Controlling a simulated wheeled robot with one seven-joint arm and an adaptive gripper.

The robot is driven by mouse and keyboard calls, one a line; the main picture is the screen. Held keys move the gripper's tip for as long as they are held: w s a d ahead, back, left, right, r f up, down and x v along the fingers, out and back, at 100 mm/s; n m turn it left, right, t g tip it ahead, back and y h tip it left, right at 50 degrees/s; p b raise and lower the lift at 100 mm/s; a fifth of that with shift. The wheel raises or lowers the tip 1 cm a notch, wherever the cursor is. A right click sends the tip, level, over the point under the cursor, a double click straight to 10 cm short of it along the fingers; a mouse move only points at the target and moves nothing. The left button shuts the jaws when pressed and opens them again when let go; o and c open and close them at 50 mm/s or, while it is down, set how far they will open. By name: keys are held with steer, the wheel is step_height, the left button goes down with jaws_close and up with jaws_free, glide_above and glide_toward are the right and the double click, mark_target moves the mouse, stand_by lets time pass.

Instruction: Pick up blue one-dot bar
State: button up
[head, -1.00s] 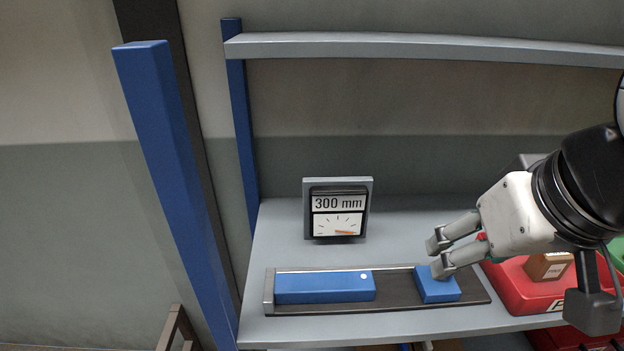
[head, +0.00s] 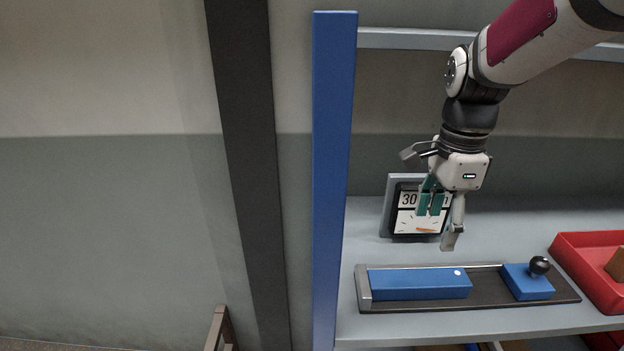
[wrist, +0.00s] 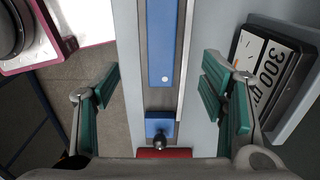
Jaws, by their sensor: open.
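The blue one-dot bar (head: 420,284) lies flat in the dark tray (head: 508,304) on the grey shelf, its single white dot near its right end. In the wrist view the bar (wrist: 161,40) lies between my open fingers, with the dot toward the bottom of the picture. A shorter blue block (head: 527,283) with a black knob sits in the same tray to the right, apart from the bar. My gripper (head: 439,226) is open and empty. It hangs fingers down above the tray, in front of the gauge, and touches nothing.
A gauge sign (head: 404,211) reading 300 mm in the wrist view stands behind the tray, partly hidden by my gripper. A red bin (head: 577,257) with a brown block is at the right. A blue post (head: 333,180) rises left of the tray.

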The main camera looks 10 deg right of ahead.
glide_above(420, 277)
step_height(420, 277, down, 8)
steer(key=shift+s+r, duration=0.1)
steer(key=shift+s, duration=0.05)
steer(key=shift+f+p, duration=0.5)
steer(key=shift+f, duration=2.45)
steer(key=c, duration=1.5)
